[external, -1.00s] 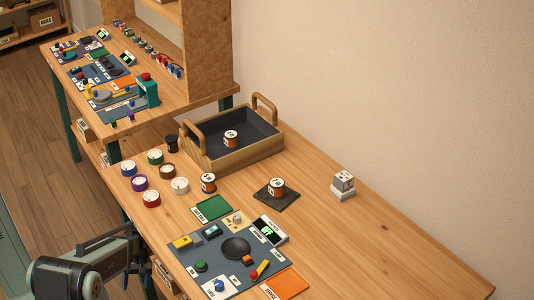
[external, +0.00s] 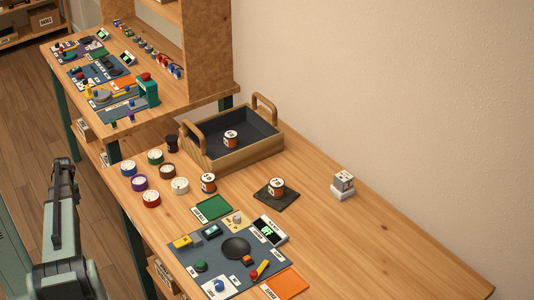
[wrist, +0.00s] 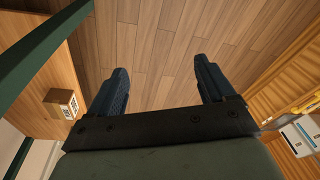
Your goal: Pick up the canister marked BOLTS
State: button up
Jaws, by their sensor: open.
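I cannot read BOLTS on any canister. Three similar orange, white and black canisters show in the external view: one in the wooden tray (external: 231,138), one on the bare bench (external: 208,184), one on a dark square mat (external: 277,187). Several coloured round tins with pale tops, such as a red one (external: 151,199), are grouped at the bench's left edge. My gripper (wrist: 157,78) is open and empty in the wrist view, over the wooden floor, away from the canisters.
The wooden tray (external: 232,161) has raised handles. A blue-grey panel (external: 210,254) with dials and buttons lies at the front. A small grey-white block (external: 343,184) stands at right. The bench's right side is clear. In the wrist view, a labelled box (wrist: 62,103) is at left.

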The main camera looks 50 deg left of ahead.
jog(key=w+a+r+m, duration=0.2)
jog(key=w+a+r, duration=0.1)
jog(key=a+r, duration=0.15)
notch_tip(320, 180, up, 28)
jog(key=m+t+h, duration=0.1)
jog(key=m, duration=2.9)
send_over(171, 137)
jog(key=f, duration=0.7)
jog(key=shift+w+d+f, duration=0.1)
jog(key=shift+d+f, duration=0.2)
jog(key=shift+f, duration=0.1)
jog(key=shift+a+f, duration=0.15)
jog(key=shift+f, duration=2.55)
jog(key=c, duration=1.1)
jog(key=shift+r, duration=0.15)
